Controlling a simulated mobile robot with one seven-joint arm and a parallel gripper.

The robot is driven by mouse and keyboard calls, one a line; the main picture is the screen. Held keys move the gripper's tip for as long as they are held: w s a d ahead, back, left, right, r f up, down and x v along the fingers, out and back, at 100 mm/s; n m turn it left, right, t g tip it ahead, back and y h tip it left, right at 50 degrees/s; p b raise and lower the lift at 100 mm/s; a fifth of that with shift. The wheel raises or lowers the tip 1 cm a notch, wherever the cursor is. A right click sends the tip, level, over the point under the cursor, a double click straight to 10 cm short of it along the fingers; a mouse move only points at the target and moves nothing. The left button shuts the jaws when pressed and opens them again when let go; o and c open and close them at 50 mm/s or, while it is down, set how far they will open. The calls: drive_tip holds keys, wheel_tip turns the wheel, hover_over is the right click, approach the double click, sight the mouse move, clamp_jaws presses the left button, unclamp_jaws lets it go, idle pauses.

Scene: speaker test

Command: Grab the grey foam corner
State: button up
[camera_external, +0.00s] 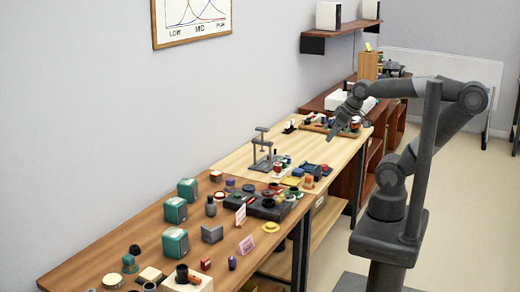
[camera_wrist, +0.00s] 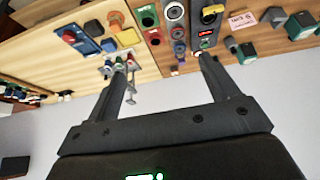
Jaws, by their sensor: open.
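A grey block (camera_external: 212,233), which looks like the grey foam corner, sits on the brown table between the teal boxes and the small signs.
Several teal boxes (camera_external: 174,242) stand near the grey block. A grey stand (camera_external: 263,148) rises from the lighter table. A wall shelf (camera_external: 335,29) hangs behind.

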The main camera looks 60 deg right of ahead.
drive_tip(key=w+a+r+g+y, duration=0.1)
drive_tip(key=w+a, duration=0.3)
drive_tip(key=w, duration=0.3)
drive_tip(key=w+a+r+g, duration=0.1)
drive_tip(key=w+a+r, duration=0.1)
drive_tip(key=w+a, duration=0.3)
drive_tip(key=m+g+h, duration=0.1)
drive_tip(key=m+g, duration=0.2)
drive_tip(key=g, duration=0.1)
hover_over(214, 230)
drive_tip(key=d, duration=0.2)
drive_tip(key=f, duration=2.1)
drive_tip(key=shift+w+a+f, duration=0.25)
drive_tip(key=shift+w+f, duration=0.1)
drive_tip(key=shift+w, duration=0.05)
wheel_tip(214, 230, down, 5)
drive_tip(key=shift+r, duration=0.1)
drive_tip(key=shift+w+f, duration=0.1)
drive_tip(key=shift+f, duration=2.95)
